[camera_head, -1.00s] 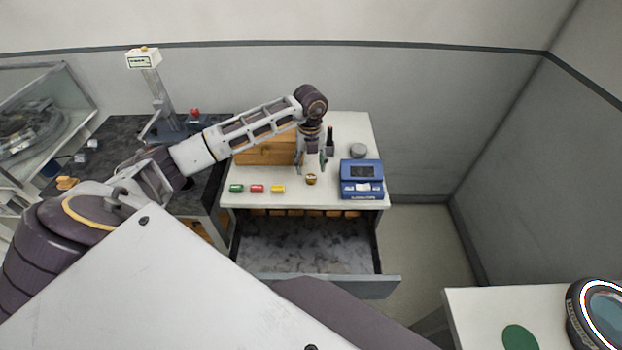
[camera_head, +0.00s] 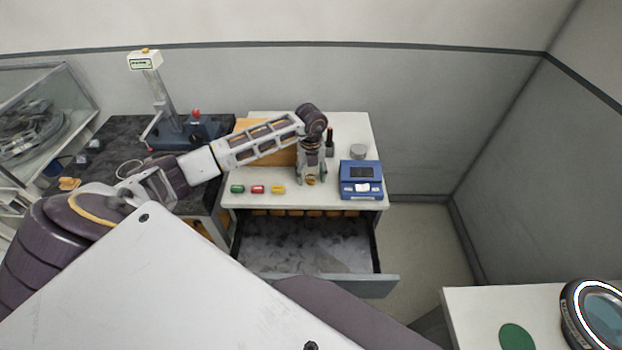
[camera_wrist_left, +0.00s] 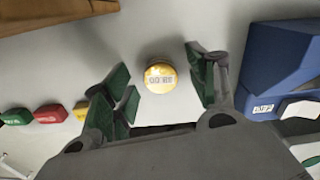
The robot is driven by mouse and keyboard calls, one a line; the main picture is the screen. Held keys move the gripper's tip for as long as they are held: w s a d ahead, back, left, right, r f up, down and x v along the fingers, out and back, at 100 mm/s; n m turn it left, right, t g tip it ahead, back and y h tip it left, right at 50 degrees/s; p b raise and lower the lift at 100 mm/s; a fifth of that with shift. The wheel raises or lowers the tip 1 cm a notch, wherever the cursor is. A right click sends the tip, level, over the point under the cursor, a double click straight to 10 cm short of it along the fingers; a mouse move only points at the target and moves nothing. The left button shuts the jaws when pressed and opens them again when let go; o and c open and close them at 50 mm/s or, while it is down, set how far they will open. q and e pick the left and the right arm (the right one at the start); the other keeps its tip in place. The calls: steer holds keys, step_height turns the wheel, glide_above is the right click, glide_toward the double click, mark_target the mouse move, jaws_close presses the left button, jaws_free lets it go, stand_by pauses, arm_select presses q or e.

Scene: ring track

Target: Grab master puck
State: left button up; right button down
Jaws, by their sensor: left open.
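The master puck appears to be the small gold disc (camera_head: 310,181) on the white worktop, with its marked top face up in the left wrist view (camera_wrist_left: 160,77). My left gripper (camera_head: 311,177) points down at the puck. Its green-padded fingers (camera_wrist_left: 158,85) are open, one on each side of the puck, with visible gaps. The puck sits near the fingertips and is not gripped. My right gripper is not in view.
A blue instrument (camera_head: 360,190) stands close on the right. Green (camera_head: 237,189), red (camera_head: 257,189) and yellow (camera_head: 278,189) pieces lie to the left. A wooden block (camera_head: 262,155) and a dark bottle (camera_head: 330,142) stand behind. An open drawer (camera_head: 335,285) juts out below the worktop.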

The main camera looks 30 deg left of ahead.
arm_select(q)
steer(key=shift+f, duration=0.4)
steer(key=c, duration=1.2)
